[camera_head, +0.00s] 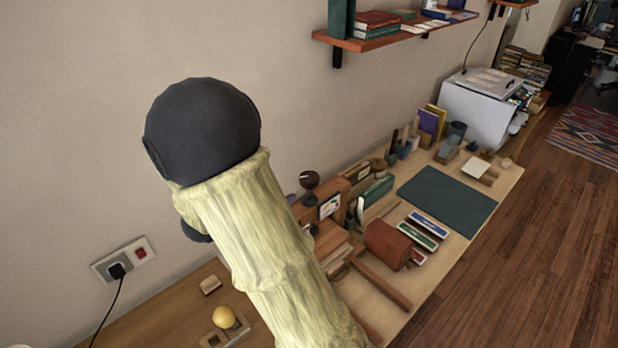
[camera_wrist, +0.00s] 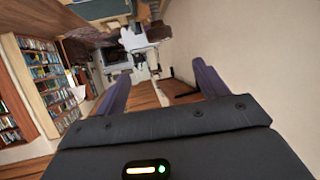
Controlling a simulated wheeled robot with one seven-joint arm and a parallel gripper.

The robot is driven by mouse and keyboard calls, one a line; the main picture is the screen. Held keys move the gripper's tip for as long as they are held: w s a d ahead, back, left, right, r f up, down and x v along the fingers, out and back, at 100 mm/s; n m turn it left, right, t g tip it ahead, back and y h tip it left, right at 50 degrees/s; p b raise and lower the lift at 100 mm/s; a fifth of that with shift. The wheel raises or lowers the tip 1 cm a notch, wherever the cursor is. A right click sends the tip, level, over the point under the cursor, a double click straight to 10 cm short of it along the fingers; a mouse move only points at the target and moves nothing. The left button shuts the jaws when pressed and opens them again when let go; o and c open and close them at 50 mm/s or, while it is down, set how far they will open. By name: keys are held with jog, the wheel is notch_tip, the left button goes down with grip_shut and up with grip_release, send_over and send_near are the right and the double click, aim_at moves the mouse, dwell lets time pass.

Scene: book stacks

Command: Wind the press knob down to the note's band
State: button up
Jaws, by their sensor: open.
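A dark round knob (camera_head: 309,180) with a pale mark stands on a wooden press (camera_head: 335,187) against the wall, just right of my arm in the head view. A small white note with coloured marks (camera_head: 330,206) shows on the press below the knob; its band is too small to make out. My gripper (camera_wrist: 160,80) is open in the wrist view, with two purple-grey fingers apart and nothing between them. It points out into the room. In the head view my raised arm covers part of the bench, and the gripper is not seen.
The bench holds a brown roll (camera_head: 387,244), a dark green mat (camera_head: 447,200), flat blue and green boxes (camera_head: 423,231) and a grey machine (camera_head: 478,108). A yellow ball (camera_head: 224,317) sits at the near left. A wall shelf (camera_head: 395,36) hangs above.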

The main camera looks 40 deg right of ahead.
aim_at(308, 177)
jog(key=p+x, duration=0.2)
jog(key=x, duration=1.5)
jog(key=shift+w+d+f, duration=0.15)
jog(key=c, duration=1)
